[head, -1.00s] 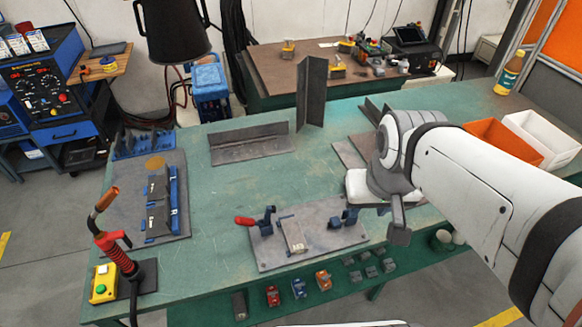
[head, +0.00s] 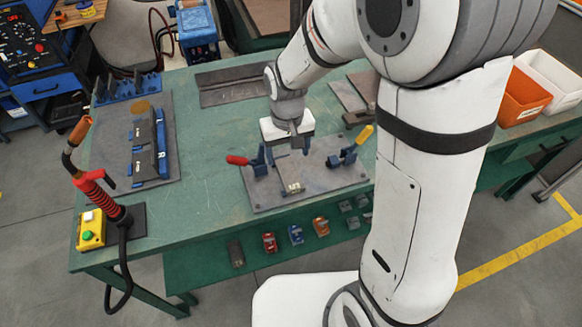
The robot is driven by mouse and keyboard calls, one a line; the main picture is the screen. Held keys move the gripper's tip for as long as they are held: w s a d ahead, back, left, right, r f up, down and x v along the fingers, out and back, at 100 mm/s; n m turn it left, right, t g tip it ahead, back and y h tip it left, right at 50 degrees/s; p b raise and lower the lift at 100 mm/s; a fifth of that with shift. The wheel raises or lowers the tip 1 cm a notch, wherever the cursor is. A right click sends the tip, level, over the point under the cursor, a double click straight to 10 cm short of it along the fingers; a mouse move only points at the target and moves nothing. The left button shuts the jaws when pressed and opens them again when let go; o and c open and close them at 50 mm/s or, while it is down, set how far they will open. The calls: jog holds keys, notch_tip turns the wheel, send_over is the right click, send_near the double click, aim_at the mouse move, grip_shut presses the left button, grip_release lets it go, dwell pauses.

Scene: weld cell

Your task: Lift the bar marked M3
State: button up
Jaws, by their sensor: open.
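A small bar with a pale label (head: 292,188) lies on the grey fixture plate (head: 335,186) on the green table; its mark is too small to read surely. My gripper (head: 294,151) is open above the plate, fingers pointing down, behind the bar's labelled end in the picture. It hides part of the plate and perhaps the bar's far end. I see nothing between the fingers. Two dark labelled pieces (head: 141,131) stand in a blue holder marked L and R (head: 162,150) at the left; I cannot read their labels.
A dark angle profile (head: 225,85) lies behind. A red torch (head: 97,190) and a yellow button box (head: 91,230) are at the front left. The table's left middle is clear.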

aim_at(289, 173)
notch_tip(289, 173, down, 8)
jog(key=shift+d+r, duration=0.15)
jog(key=shift+r, duration=0.1)
jog(key=shift+w, duration=0.1)
jog(key=c, duration=1.1)
